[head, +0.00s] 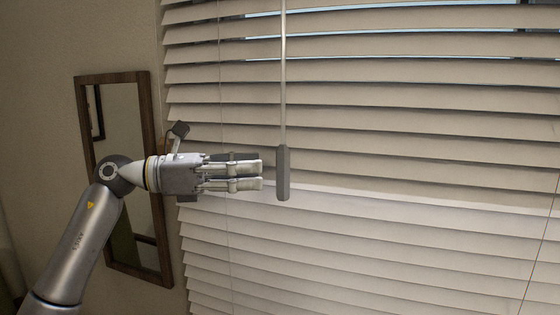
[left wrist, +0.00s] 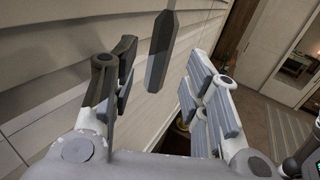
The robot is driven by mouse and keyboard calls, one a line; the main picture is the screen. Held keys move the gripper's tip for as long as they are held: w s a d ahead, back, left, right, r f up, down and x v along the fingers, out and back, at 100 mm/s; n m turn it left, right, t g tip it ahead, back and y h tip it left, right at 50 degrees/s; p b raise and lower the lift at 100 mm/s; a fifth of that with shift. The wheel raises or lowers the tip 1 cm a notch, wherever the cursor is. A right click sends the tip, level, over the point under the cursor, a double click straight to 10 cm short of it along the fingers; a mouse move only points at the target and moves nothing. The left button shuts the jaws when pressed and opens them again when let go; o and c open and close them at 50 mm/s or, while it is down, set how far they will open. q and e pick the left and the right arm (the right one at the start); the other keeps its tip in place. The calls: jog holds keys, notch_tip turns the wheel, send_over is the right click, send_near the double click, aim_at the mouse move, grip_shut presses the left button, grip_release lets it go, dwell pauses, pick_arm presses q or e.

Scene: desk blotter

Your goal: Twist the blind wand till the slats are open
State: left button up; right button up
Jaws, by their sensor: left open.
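The blind wand (head: 283,80) hangs straight down in front of the blind, with a dark grey handle (head: 283,173) at its lower end. The slats (head: 400,165) are tilted and overlap over most of the blind, with narrow bright gaps near the top. My left gripper (head: 262,175) points right, its fingertips just short of the handle in the head view. In the left wrist view the handle (left wrist: 161,50) shows beyond and between the two open fingers (left wrist: 160,85), with nothing held. My right gripper is not in view.
A wood-framed mirror (head: 163,235) hangs on the wall at the left, behind my left arm. Thin blind cords (head: 221,120) run down behind my gripper. In the left wrist view, a patterned rug (left wrist: 290,130) lies on the floor at the right.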

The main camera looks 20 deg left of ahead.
aim_at(280, 200)
pick_arm(q)
jog(key=shift+p+x, duration=1.1)
jog(key=shift+x, duration=2.05)
jog(key=shift+c, duration=0.2)
grip_shut()
